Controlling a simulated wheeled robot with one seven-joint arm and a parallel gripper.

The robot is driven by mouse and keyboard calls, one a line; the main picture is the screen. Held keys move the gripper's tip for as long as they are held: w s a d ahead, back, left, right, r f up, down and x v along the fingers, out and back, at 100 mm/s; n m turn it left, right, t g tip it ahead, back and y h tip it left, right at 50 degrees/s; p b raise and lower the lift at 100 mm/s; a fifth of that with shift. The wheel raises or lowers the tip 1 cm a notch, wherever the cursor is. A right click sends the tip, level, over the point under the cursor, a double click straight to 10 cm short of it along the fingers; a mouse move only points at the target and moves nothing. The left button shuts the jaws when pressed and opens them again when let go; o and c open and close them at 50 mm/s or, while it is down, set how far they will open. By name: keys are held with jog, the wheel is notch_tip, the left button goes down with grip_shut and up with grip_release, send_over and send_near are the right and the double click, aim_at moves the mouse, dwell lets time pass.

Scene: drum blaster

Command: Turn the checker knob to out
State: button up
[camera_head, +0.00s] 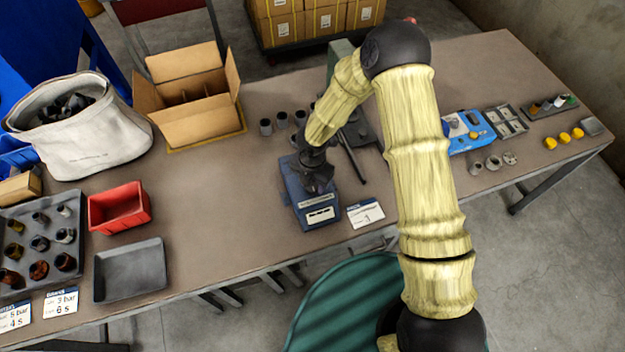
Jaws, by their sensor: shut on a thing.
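A dark blue box (313,212) with a white label plate on its front sits near the table's front edge, in the middle of the view. It appears to be the checker. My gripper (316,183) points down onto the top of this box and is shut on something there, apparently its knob. The gripper's dark body hides the knob, so its pointing direction and any "out" marking cannot be read.
A white card (365,213) lies right of the box. Dark equipment (356,130) stands close behind it. A cardboard carton (196,112), red bin (119,207) and grey tray (129,270) are left. A bright blue device (470,131) is right. The table between bin and box is clear.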

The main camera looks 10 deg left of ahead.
jog(key=shift+w+n, duration=0.1)
jog(key=shift+n, duration=0.2)
jog(key=shift+r, duration=0.1)
jog(key=o, duration=1)
notch_tip(320, 180, up, 17)
jog(key=shift+r, duration=0.15)
dwell(0.4)
